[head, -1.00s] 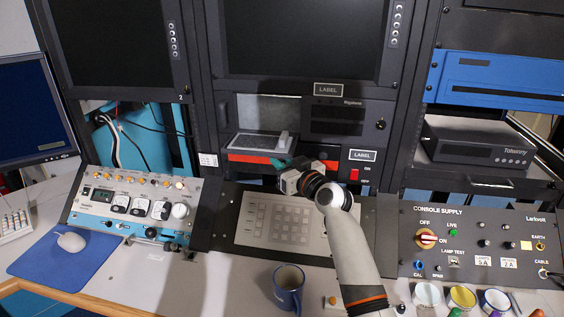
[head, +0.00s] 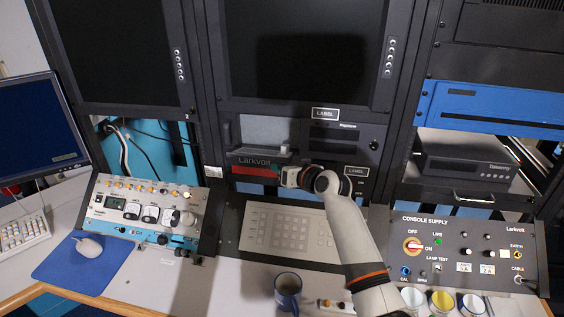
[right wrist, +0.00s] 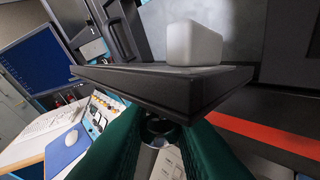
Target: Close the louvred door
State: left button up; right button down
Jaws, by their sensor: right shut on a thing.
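A dark panel (head: 258,152), which I take to be the louvred door, sits in the middle bay, below the grey opening. I cannot make out louvres. In the right wrist view the panel (right wrist: 150,88) crosses the picture, its dark edge facing me and a pale block (right wrist: 193,44) on top. The block (head: 285,149) also shows in the head view. My right gripper (head: 279,175) is at the panel's lower right. Its green fingers (right wrist: 158,128) close around a small dark part just under the panel's edge; how that part joins the panel is hidden. My left gripper is out of view.
A dark unit with a label (head: 335,135) is right of the opening. Below lies a sloped keypad plate (head: 285,229). A blue mug (head: 288,290) stands on the desk in front, left of my right forearm. The console supply panel (head: 465,250) is at the right.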

jog(key=shift+w+r+g+p, duration=0.15)
jog(key=shift+r+g+p, duration=0.15)
jog(key=shift+r+p, duration=0.25)
jog(key=shift+w+d+r, duration=0.1)
jog(key=shift+w+r, duration=0.1)
jog(key=shift+r, duration=0.5)
